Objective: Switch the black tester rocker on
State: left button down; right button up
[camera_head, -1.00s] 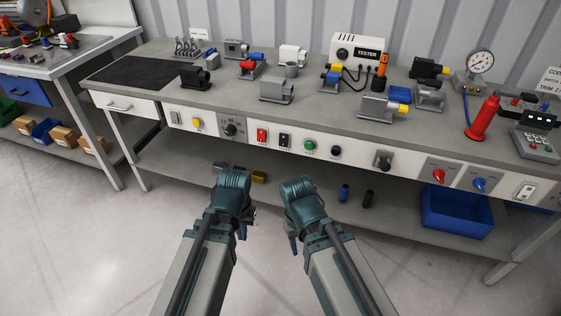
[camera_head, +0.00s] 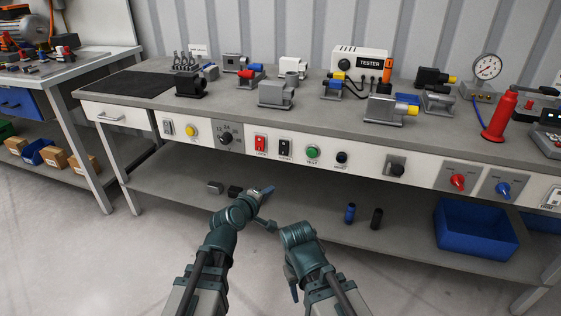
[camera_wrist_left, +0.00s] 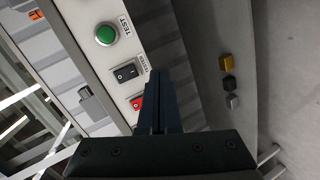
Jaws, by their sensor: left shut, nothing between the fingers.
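The black tester rocker (camera_head: 285,149) sits on the bench's white front panel, between a red rocker (camera_head: 261,144) and a green button (camera_head: 312,152). In the left wrist view the black rocker (camera_wrist_left: 126,72) shows white marks beside the "TESTER" label; its tilt is too small to tell. My left gripper (camera_head: 264,191) is shut and empty, below the panel in the head view. In the wrist view its fingers (camera_wrist_left: 167,78) appear just beside the black rocker, with no contact visible. My right gripper (camera_head: 293,290) hangs low, pointing down; its fingers are hard to make out.
A black knob (camera_head: 342,158) and a dial (camera_head: 225,138) share the panel. The bench top (camera_head: 215,105) holds the white tester box (camera_head: 360,62) and several fixtures. A lower shelf (camera_head: 320,205) carries small blocks and a blue bin (camera_head: 475,230). The space before the panel is clear.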

aim_at(283, 154)
pick_arm(q)
jog(key=r+n+t, duration=0.1)
jog(key=w+r+n+t, duration=0.1)
jog(key=r, duration=0.1)
jog(key=w+r+n, duration=0.1)
jog(key=n, duration=0.1)
jog(key=shift+a+r+t+y, duration=0.2)
jog(key=shift+a+t+y, duration=0.1)
jog(key=shift+t, duration=0.1)
jog(key=b+x, duration=0.2)
jog(key=x, duration=1.2)
jog(key=shift+w+f+b, duration=0.2)
jog(key=shift+w+b, duration=0.05)
jog(key=shift+b, duration=0.05)
jog(key=s+a+f+b, duration=0.2)
jog(key=s+a, duration=0.2)
jog(key=s, duration=0.9)
